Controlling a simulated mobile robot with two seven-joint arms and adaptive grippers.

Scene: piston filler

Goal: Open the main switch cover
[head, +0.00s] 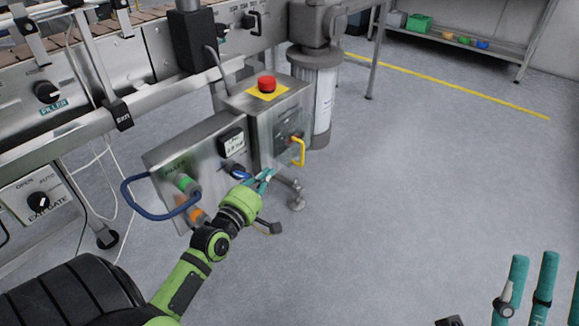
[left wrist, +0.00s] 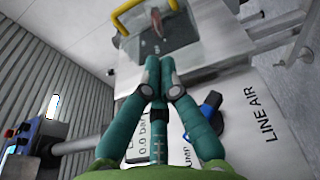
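The main switch cover (head: 287,136) is a clear, dark-looking panel with a yellow handle (head: 299,152), on the side of a steel box.
A red emergency button (head: 267,83) tops the box. The floor to the right is clear.

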